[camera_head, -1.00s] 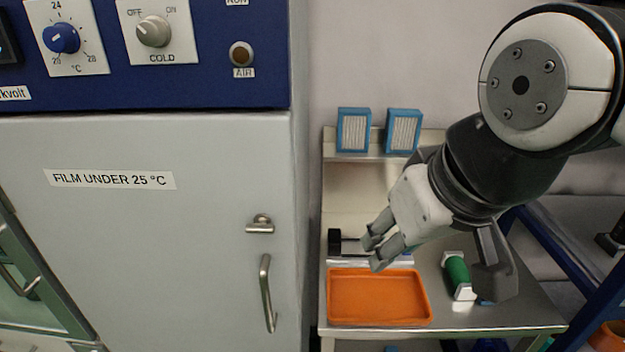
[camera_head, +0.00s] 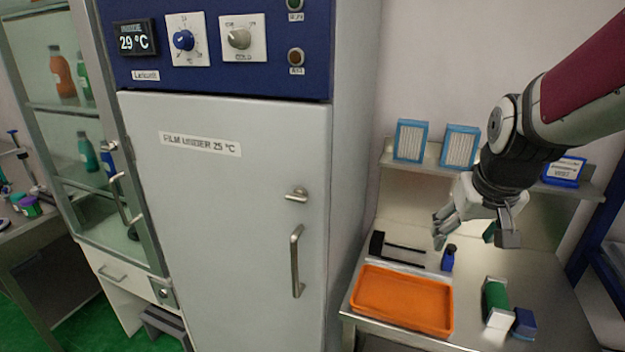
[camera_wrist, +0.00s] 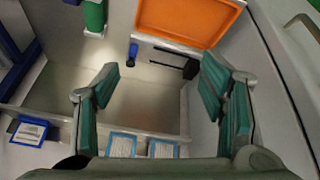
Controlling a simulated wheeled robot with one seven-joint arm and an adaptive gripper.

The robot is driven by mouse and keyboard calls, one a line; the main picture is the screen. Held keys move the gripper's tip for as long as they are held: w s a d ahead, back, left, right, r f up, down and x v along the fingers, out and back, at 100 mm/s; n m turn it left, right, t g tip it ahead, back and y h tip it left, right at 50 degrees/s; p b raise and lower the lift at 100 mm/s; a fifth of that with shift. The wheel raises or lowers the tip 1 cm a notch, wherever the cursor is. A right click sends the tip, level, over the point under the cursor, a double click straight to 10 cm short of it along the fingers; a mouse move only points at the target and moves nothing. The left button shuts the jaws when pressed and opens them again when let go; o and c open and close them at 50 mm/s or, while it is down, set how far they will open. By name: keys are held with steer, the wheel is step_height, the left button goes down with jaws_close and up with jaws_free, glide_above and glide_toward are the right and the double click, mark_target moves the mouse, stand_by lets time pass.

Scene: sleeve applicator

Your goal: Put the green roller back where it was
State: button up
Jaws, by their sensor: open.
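The green roller (camera_head: 496,298) lies on the steel table with white end pieces, to the right of the orange tray (camera_head: 402,300). In the wrist view the roller (camera_wrist: 94,16) is at the top left, partly cut off by the frame edge. My gripper (camera_head: 474,230) is open and empty, above the back part of the table, behind and apart from the roller. In the wrist view its two green-padded fingers (camera_wrist: 155,82) are spread wide with nothing between them.
A small blue bottle (camera_head: 447,258) and a black rod-like tool (camera_head: 400,250) stand behind the tray. A blue box (camera_head: 523,323) sits beside the roller. Blue-framed filters (camera_head: 411,140) stand on the back shelf. A tall grey cabinet (camera_head: 230,210) borders the table on the left.

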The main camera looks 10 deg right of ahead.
steer(key=w+d+f+m, duration=0.1)
steer(key=w+d+f, duration=0.1)
steer(key=d+f, duration=0.6)
steer(key=m+b, duration=0.2)
glide_toward(500, 292)
steer(key=shift+g, duration=0.4)
steer(key=x, duration=0.5)
steer(key=shift+w+a+f, duration=0.1)
steer(key=shift+w+f, duration=0.05)
steer(key=shift+w, duration=0.35)
steer(key=shift+x, duration=3)
steer(key=shift+s, duration=0.15)
jaws_close()
